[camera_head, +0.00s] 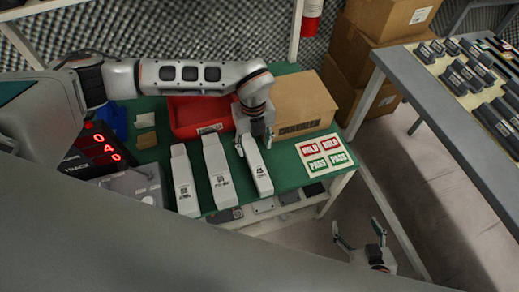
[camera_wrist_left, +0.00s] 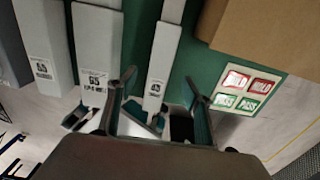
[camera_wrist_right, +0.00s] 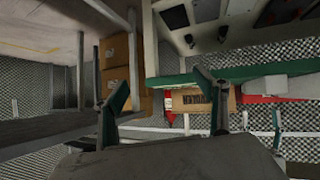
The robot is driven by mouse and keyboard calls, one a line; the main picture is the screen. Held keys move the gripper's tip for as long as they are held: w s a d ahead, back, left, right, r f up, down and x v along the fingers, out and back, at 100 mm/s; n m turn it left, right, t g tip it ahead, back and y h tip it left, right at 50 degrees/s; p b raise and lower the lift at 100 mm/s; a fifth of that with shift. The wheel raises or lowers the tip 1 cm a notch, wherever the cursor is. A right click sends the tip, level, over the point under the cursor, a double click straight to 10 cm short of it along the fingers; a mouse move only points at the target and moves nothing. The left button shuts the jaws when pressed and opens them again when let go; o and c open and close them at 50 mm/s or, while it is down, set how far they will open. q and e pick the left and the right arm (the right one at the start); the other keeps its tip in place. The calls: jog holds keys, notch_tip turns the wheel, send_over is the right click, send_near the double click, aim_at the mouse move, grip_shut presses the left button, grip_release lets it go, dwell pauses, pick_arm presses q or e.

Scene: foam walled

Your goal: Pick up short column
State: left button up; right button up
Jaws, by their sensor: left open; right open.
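Three white columns with printed labels lie side by side on the green table: a left column (camera_head: 184,180), a middle column (camera_head: 219,172) and a right column (camera_head: 258,172). The right one looks the slimmest and shortest; I cannot read its label clearly. My left gripper (camera_head: 255,147) is open above the far part of the right column. In the left wrist view the right column (camera_wrist_left: 162,60) shows between the open fingers (camera_wrist_left: 158,100), apart from both. My right gripper (camera_head: 360,237) is open and empty, low beside the table's right end; it also shows in the right wrist view (camera_wrist_right: 166,95).
A red bin (camera_head: 190,115) and a cardboard box (camera_head: 302,105) stand behind the columns. A sticker sheet (camera_head: 324,156) lies to the right. A red-digit display (camera_head: 100,148) stands at left. A grey table (camera_head: 425,90) with dark parts is at right, with floor between.

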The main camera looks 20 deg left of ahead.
aim_at(255, 159)
pick_arm(q)
jog(key=shift+f, duration=0.45)
jog(key=shift+s+f, duration=0.2)
jog(key=shift+f, duration=0.75)
notch_tip(255, 159, down, 5)
jog(key=shift+d+r+b, duration=0.1)
jog(key=shift+b, duration=0.25)
pick_arm(e)
jog(key=shift+s+f, duration=0.8)
jog(key=shift+s, duration=0.1)
pick_arm(q)
grip_shut()
jog(key=shift+w, duration=0.1)
pick_arm(e)
jog(key=shift+f, duration=0.15)
